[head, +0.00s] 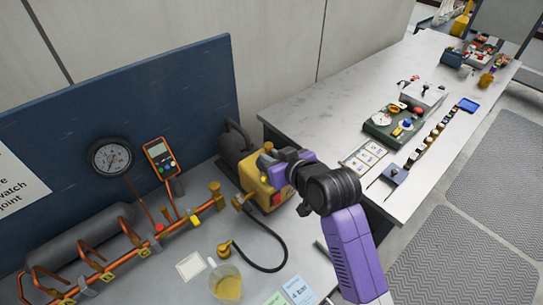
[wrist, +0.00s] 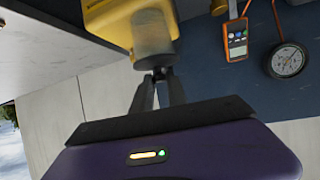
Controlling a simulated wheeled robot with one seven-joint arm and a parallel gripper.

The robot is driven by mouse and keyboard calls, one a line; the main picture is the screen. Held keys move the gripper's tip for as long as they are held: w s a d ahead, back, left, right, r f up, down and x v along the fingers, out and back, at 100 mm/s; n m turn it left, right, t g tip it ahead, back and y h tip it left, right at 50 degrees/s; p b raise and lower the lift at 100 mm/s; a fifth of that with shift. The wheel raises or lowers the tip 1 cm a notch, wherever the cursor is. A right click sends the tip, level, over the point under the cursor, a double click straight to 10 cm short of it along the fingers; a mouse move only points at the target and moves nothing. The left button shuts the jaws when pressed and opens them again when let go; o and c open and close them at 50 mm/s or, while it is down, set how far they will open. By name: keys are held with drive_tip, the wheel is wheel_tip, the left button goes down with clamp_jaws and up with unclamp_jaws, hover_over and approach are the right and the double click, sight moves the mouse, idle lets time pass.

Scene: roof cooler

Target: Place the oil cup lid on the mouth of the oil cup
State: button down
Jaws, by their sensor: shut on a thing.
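The yellow pump (head: 258,180) stands on the bench, and my gripper reaches it from the right. In the wrist view the pump's yellow body (wrist: 108,22) is at the top, with a grey cylinder (wrist: 152,38), apparently the oil cup, projecting from it. My gripper (wrist: 162,74) has its two dark fingers close together at the free end of this cylinder. They are shut on a small dark piece, apparently the oil cup lid. The lid is mostly hidden, and I cannot tell whether it touches the cup's mouth.
A blue board with a round gauge (head: 110,158) and an orange meter (head: 160,157) stands behind. A copper pipe manifold (head: 120,258), a black hose (head: 270,267) and a beaker of yellow liquid (head: 227,283) are at the front. A pale bench with tools extends right.

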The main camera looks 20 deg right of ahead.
drive_tip(key=shift+f, duration=0.1)
drive_tip(key=c, duration=1.3)
unclamp_jaws()
drive_tip(key=shift+r, duration=0.2)
drive_tip(key=b+v, duration=0.1)
drive_tip(key=v, duration=1.1)
drive_tip(key=shift+f, duration=0.1)
